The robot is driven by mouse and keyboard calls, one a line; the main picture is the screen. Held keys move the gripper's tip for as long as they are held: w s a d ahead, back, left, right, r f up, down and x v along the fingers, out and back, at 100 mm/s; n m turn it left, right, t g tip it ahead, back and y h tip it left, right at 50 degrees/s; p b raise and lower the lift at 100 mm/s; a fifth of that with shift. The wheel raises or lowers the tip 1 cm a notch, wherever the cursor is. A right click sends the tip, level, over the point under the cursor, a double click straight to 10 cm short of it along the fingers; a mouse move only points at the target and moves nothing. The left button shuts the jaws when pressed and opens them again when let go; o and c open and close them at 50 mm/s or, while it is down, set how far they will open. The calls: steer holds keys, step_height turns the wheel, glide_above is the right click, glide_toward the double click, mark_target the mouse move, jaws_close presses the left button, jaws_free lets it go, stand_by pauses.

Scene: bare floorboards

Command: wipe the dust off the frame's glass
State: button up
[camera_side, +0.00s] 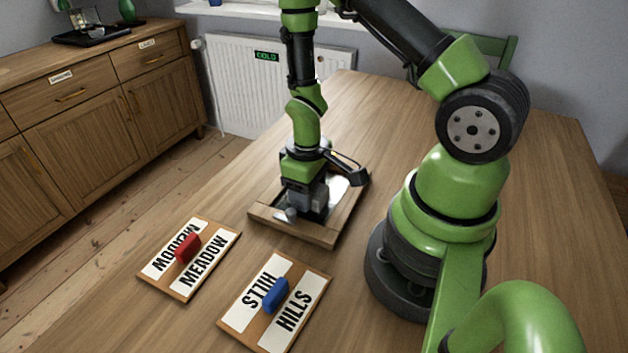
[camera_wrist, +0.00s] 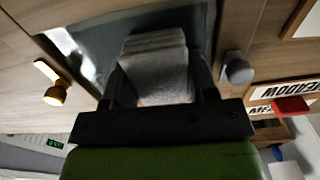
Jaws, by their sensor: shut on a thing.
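The frame (camera_side: 290,229) lies flat on the table, with a wooden border around dark glass (camera_wrist: 90,38). A bright, whitish patch shows on the glass at the upper left of the wrist view; I cannot tell whether it is dust or reflection. My gripper (camera_side: 303,192) points down over the frame. Its fingers (camera_wrist: 163,78) are shut on a grey, soft-looking block (camera_wrist: 157,58), which is over the glass and looks to be at or close to it. The block hides part of the glass.
A MEADOW board (camera_side: 211,263) with a red handle and a HILLS board (camera_side: 241,308) with a blue handle lie in front. The table behind the frame is clear.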

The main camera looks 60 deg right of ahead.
steer(key=shift+a, duration=0.45)
steer(key=shift+d+f, duration=0.1)
steer(key=shift+d, duration=3.45)
step_height(320, 180, up, 8)
steer(key=shift+a+r, duration=0.15)
steer(key=shift+r, duration=0.05)
